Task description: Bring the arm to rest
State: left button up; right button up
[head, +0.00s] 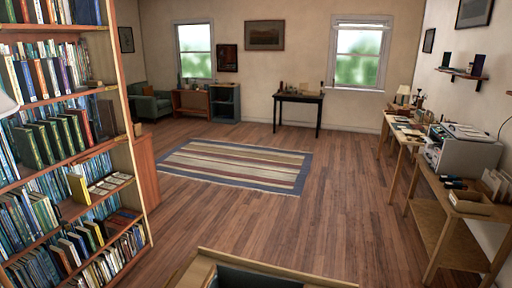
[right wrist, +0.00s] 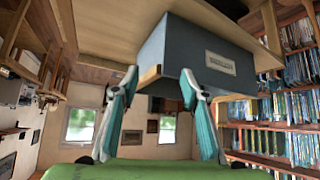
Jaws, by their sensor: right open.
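My right gripper (right wrist: 159,76) shows in the right wrist view with its two teal fingers spread wide apart. Nothing shows clasped between the fingertips. A grey-blue box with a label plate (right wrist: 220,62) is behind the fingertips; I cannot tell whether they touch it. A green surface (right wrist: 150,170) fills the bottom edge of this view, and I cannot tell what it is. The view appears turned upside down. Neither gripper shows in the head view, and my left gripper is in no view.
A tall bookcase (head: 127,165) full of books stands close on the left. A wooden-edged piece (head: 240,261) is at the bottom middle. Side tables (head: 450,228) line the right wall, one with a printer (head: 466,150). A striped rug (head: 235,166) lies on open wooden floor.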

jog(key=s+d+f+g, duration=0.3)
jog(key=s+d, duration=0.2)
jog(key=s, duration=0.3)
jog(key=s+d+f+g, duration=0.2)
jog(key=s+d, duration=0.3)
jog(key=s, duration=0.3)
notch_tip(320, 180, down, 30)
jog(key=s+g+b, duration=0.1)
jog(key=s+b, duration=0.1)
jog(key=b, duration=0.1)
pick_arm(q)
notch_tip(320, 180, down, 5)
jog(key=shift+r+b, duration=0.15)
jog(key=shift+b, duration=0.7)
pick_arm(e)
jog(key=s+d+f+g+h, duration=0.1)
jog(key=s+d+f, duration=0.1)
jog(key=s+f, duration=1.4)
jog(key=shift+s+d+f+n+g, duration=0.2)
jog(key=shift+s+f+n+g, duration=0.1)
jog(key=shift+f+n, duration=0.1)
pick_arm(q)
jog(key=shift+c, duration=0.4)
pick_arm(e)
jog(key=shift+c, duration=0.4)
